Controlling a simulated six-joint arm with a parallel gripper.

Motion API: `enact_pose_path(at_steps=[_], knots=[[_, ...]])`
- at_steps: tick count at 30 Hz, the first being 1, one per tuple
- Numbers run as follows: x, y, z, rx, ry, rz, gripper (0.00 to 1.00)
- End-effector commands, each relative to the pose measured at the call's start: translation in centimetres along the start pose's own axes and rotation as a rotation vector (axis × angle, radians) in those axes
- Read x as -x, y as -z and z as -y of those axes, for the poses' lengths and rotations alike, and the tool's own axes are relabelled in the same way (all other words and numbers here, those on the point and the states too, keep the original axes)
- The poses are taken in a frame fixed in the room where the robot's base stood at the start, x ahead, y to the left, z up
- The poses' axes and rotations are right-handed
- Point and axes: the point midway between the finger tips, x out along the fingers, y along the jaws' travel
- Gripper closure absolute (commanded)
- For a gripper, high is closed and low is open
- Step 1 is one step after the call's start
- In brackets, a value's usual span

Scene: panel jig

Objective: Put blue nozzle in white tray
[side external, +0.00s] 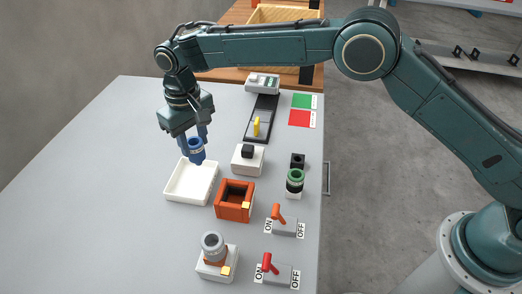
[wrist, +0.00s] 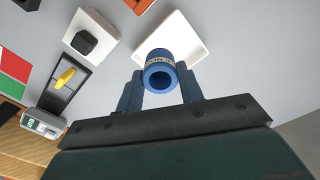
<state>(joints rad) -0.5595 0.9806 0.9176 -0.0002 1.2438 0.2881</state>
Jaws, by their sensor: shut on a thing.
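The blue nozzle (side external: 196,151) is a short hollow cylinder with a pale printed band. My gripper (side external: 195,143) is shut on it and holds it in the air. In the side view it appears over the far part of the white tray (side external: 178,192), a shallow, empty-looking square tray on the grey table. In the wrist view the nozzle (wrist: 160,73) sits between the two blue fingers of my gripper (wrist: 163,88), its open end facing the camera. The white tray (wrist: 178,28) shows behind it, partly hidden by the nozzle and fingers.
An orange open box (side external: 234,201) stands right of the tray. A white block with a black knob (side external: 247,160) is behind it. The left table is clear.

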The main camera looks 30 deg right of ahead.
Motion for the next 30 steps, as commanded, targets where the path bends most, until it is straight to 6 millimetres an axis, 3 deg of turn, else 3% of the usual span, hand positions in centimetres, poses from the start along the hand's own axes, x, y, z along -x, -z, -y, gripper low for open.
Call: enact_pose_path(at_steps=[6, 17, 30], knots=[[-3.0, 0.0, 0.0, 0.0, 0.0, 0.0, 0.9], [-3.9, 0.0, 0.0, 0.0, 0.0, 0.0, 0.9], [-7.8, 0.0, 0.0, 0.0, 0.0, 0.0, 0.9]])
